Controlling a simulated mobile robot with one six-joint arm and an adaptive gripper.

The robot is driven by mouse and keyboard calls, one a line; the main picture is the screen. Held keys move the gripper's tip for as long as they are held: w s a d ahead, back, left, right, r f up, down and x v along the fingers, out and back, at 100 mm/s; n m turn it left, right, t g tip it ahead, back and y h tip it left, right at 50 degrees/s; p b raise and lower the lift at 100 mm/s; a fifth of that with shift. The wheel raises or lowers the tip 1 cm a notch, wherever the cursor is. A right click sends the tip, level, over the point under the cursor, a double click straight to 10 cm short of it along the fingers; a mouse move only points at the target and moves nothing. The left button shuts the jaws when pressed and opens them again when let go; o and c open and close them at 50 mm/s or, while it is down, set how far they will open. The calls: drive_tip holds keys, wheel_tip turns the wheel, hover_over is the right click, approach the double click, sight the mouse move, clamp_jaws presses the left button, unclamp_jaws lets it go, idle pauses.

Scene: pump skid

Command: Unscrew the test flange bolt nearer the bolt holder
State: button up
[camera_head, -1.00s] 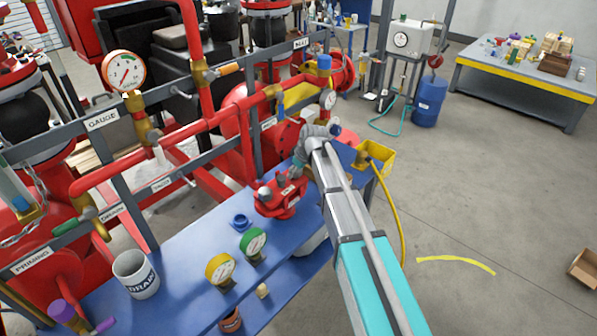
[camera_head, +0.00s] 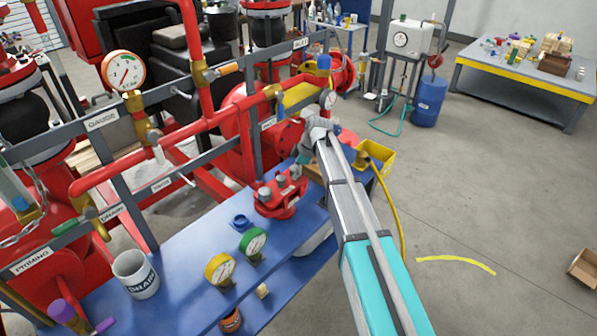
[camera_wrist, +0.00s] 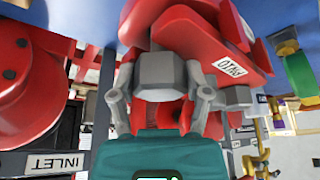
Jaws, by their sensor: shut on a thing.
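The red test flange (camera_head: 280,205) sits on the blue bench, with grey bolt heads on top. In the wrist view the red flange part (camera_wrist: 195,40) fills the upper middle, its label upside down. My gripper (camera_wrist: 160,92) is shut on a grey hex bolt (camera_wrist: 160,72), one finger on each side of its head. The bolt's shank is hidden, so I cannot tell how far it is threaded in. A second hex bolt (camera_wrist: 238,97) stands to the right, apart from the fingers. In the head view my wrist is just behind and right of the flange; the fingertips are hard to make out.
A yellow bin (camera_head: 377,158) is at the bench's right end. Red pipes stand behind.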

drive_tip(key=o, duration=1.2)
